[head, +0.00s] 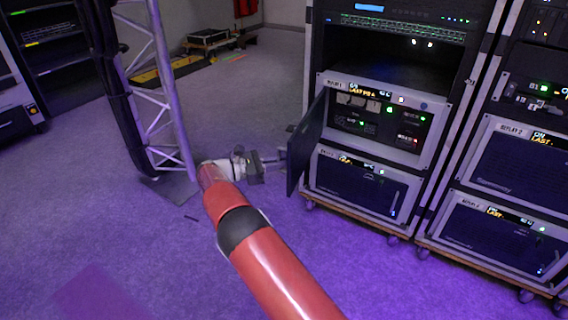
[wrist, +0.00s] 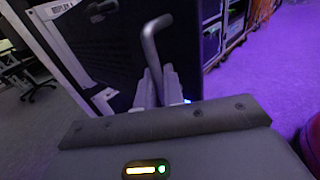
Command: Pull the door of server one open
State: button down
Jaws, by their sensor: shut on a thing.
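In the head view the dark door (head: 307,143) of the upper server unit (head: 425,145) stands swung out to the left, hinged at the unit's left side. The unit's lit inside shows. Its label looks like "REPLAY 1", but is small. My gripper (head: 281,158) is at the door's outer side, left of the rack. In the wrist view the fingers of my gripper (wrist: 158,86) are shut on the bent metal handle (wrist: 150,42) of the door, which also shows there (wrist: 108,42). The handle's lower part is hidden between the fingers.
A lower unit (head: 360,190) with a closed front sits under the open door's unit. Another rack (head: 505,200) stands at right. A truss upright (head: 158,80) with black cables (head: 118,90) stands close left of my gripper. Purple floor (head: 110,220) is clear in front.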

jog(key=shift+s+a+f, duration=0.1)
jog(key=c, duration=1.9)
grip_release()
jog(key=shift+b+v, duration=0.55)
jog(key=shift+v, duration=3.4)
